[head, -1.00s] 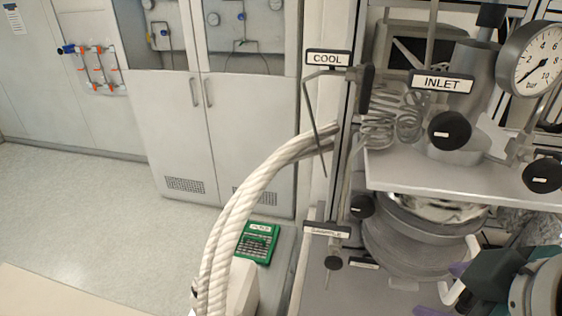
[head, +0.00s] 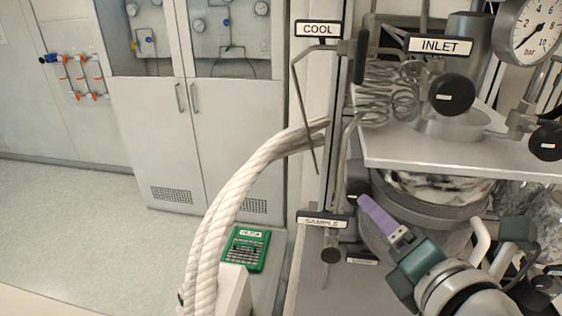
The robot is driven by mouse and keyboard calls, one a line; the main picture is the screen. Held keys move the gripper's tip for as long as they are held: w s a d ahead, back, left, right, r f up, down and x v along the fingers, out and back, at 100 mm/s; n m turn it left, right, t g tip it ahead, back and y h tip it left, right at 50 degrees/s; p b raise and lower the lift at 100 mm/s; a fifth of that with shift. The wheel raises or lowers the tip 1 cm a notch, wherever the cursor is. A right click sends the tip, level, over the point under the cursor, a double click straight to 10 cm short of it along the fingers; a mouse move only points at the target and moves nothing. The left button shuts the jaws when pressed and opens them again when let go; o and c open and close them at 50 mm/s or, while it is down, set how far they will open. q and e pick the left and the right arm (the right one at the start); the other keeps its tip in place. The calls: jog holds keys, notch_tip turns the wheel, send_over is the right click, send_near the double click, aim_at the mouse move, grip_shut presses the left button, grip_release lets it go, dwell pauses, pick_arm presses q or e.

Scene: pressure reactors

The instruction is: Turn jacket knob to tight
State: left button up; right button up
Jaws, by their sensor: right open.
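No label that reads "jacket" can be made out, so I cannot tell which knob is the jacket knob. A dark round knob (head: 356,183) sits left of the reactor vessel (head: 440,213), under the shelf. Another dark knob (head: 331,255) hangs below the SAMPLE label (head: 322,220). A small label (head: 361,258) beside it is too small to read. My right gripper (head: 366,215), with purple fingers, reaches in from the lower right in front of the vessel. It is open and seems empty; its fingertips are just below the upper knob. My left gripper is out of view.
The black INLET knob (head: 451,95) and another knob (head: 547,142) are above, near the pressure gauge (head: 530,30). The shelf edge (head: 450,165) overhangs the vessel. White-wrapped hoses (head: 230,205) arch at left. A green case (head: 246,248) lies behind them.

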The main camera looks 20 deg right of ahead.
aim_at(357, 206)
jog(key=b+x, duration=0.1)
jog(key=x, duration=0.7)
jog(key=shift+w+d, duration=0.15)
jog(key=shift+w, duration=0.25)
grip_shut()
